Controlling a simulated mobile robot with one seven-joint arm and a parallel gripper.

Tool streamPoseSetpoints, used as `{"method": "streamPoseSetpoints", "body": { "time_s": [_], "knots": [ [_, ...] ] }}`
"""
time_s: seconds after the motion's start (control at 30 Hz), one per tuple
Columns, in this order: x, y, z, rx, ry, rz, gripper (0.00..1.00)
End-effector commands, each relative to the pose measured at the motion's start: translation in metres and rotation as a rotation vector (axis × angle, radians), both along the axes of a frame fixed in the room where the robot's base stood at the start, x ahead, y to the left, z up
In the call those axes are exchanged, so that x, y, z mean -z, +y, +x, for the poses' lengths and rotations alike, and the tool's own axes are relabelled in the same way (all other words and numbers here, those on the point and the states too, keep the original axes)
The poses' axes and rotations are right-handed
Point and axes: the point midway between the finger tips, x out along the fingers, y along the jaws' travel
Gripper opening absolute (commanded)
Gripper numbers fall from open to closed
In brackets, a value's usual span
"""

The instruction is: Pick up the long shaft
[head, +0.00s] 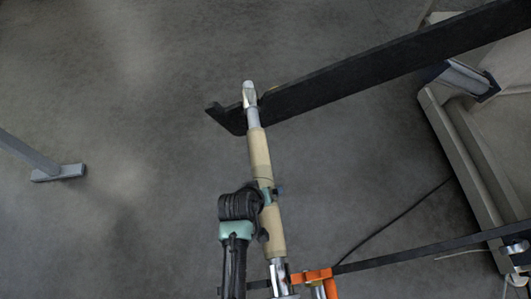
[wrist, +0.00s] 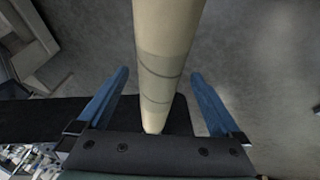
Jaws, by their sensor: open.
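The long shaft (head: 260,155) is a beige tube with bare metal ends. It runs from the upper middle down to the lower middle of the head view. Its far metal end lies at the notched end of a black arm (head: 370,73). My gripper (head: 266,212) is at the shaft's left side in the head view, around its middle section. In the wrist view, the open blue fingers of my gripper (wrist: 158,75) stand on either side of the shaft (wrist: 165,45), with gaps visible on both sides. The gripper body hides part of the shaft.
An orange bracket (head: 312,275) is near the shaft's lower end. A second dark bar (head: 430,247) runs to the right from there. A pale machine frame (head: 475,150) stands at the right. A grey metal foot (head: 58,173) is at the left, with bare floor between.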

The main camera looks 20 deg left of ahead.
Motion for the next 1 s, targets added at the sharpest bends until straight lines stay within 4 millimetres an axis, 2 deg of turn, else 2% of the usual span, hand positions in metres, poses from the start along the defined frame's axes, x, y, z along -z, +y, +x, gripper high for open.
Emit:
{"method": "streamPoseSetpoints", "body": {
  "time_s": [0.03, 0.2, 0.5, 0.57, 1.0],
  "knots": [
    [0.013, -0.001, 0.004, 0.000, 0.001, -0.001, 1.00],
    [0.032, -0.001, 0.014, 0.000, 0.000, 0.000, 1.00],
    [0.033, -0.001, 0.016, 0.000, -0.001, 0.001, 1.00],
    [0.033, -0.001, 0.016, 0.000, -0.001, 0.001, 0.91],
    [0.033, -0.002, 0.016, 0.000, -0.001, 0.001, 0.12]
  ]
}}
